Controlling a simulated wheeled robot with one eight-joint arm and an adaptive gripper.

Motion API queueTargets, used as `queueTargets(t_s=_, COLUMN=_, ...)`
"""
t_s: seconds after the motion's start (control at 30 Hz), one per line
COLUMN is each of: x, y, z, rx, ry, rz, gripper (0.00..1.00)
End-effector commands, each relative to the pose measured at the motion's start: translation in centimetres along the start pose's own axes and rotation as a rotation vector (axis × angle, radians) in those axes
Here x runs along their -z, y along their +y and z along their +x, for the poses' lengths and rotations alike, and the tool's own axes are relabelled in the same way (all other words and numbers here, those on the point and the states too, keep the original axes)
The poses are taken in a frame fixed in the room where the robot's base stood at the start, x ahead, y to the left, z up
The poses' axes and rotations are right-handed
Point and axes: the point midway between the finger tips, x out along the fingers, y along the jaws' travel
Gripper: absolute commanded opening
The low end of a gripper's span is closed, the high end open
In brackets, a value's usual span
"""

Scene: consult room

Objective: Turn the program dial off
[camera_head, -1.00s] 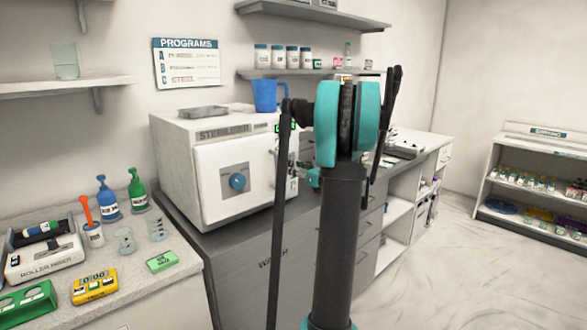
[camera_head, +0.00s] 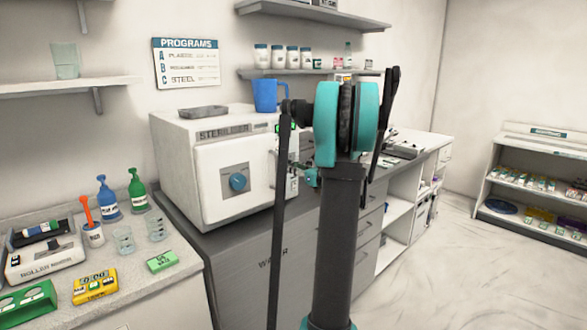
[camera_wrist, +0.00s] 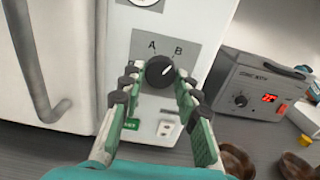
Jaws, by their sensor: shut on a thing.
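The program dial (camera_wrist: 159,71) is a round black knob on a grey panel with the letters A and B above it. Its white mark points up and right, toward B. My gripper (camera_wrist: 157,78) has its green fingers on either side of the dial and is shut on it in the wrist view. The dial sits on the front of the white sterilizer (camera_head: 233,181), right of its door. In the head view my arm hides the dial and most of the gripper.
A control box with a red display (camera_wrist: 265,89) stands right of the sterilizer, with brown bowls (camera_wrist: 238,158) nearby. The door handle (camera_wrist: 33,70) is left of the dial. A blue jug (camera_head: 267,95) and grey tray (camera_head: 204,111) sit on top. A PROGRAMS chart (camera_head: 187,64) hangs behind.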

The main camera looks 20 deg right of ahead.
Motion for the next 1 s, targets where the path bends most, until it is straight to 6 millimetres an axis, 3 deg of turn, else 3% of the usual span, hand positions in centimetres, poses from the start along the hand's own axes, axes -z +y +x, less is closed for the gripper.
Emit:
queueTargets(t_s=0.37, x=0.00, y=-0.06, z=-0.02, rx=0.001, ry=0.000, rz=-0.175, gripper=0.03)
queueTargets(t_s=1.0, x=-0.06, y=-0.16, z=-0.03, rx=0.001, ry=0.000, rz=-0.774, gripper=0.03)
